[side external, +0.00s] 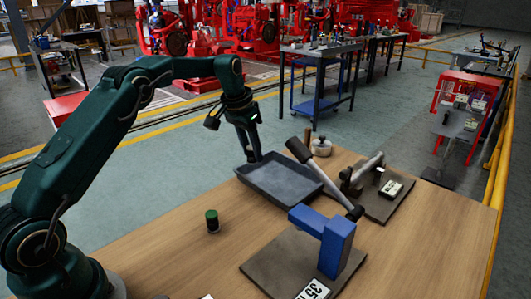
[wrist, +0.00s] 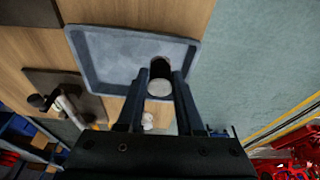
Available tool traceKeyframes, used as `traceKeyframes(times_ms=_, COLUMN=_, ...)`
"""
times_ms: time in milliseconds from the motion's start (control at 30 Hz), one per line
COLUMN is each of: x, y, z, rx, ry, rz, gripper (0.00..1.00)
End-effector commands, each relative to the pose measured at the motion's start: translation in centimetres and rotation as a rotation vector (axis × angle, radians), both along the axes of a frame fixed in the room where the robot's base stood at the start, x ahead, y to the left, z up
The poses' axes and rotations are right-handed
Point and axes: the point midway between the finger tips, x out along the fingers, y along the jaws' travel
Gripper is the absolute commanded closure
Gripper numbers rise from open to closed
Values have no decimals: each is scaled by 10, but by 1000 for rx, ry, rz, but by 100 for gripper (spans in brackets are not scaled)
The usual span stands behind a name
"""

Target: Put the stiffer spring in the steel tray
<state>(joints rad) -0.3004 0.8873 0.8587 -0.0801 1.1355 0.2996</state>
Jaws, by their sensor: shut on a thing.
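The steel tray (side external: 262,186) is a shallow grey tray on the wooden table; it also shows in the wrist view (wrist: 110,55), where it looks empty apart from the part behind my fingers. My gripper (side external: 252,158) points down at the tray's far left corner. In the wrist view its fingers (wrist: 159,88) are shut on a short cylinder, the held spring (wrist: 159,88), with a pale round end and a dark side. It overlaps the tray's edge region there; I cannot tell whether it touches the tray. Another spring (side external: 212,222), dark with a green top, stands upright on the table, left of the tray.
A blue press (side external: 338,245) with a long lever stands on a dark plate in front of the tray, a card by it. Right of the tray is a second plate (side external: 385,205) with a metal fixture. A small knobbed pot (side external: 320,148) stands behind. The table's front left is mostly clear.

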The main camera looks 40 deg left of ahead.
Motion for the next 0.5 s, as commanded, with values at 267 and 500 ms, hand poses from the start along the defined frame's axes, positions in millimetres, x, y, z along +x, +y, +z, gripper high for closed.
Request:
traceKeyframes(times_ms=267, x=26, y=-35, z=-26, rx=1, ry=-1, rz=-2, gripper=100)
traceKeyframes(times_ms=500, x=30, y=-43, z=-33, rx=0, ry=0, rz=0, gripper=100)
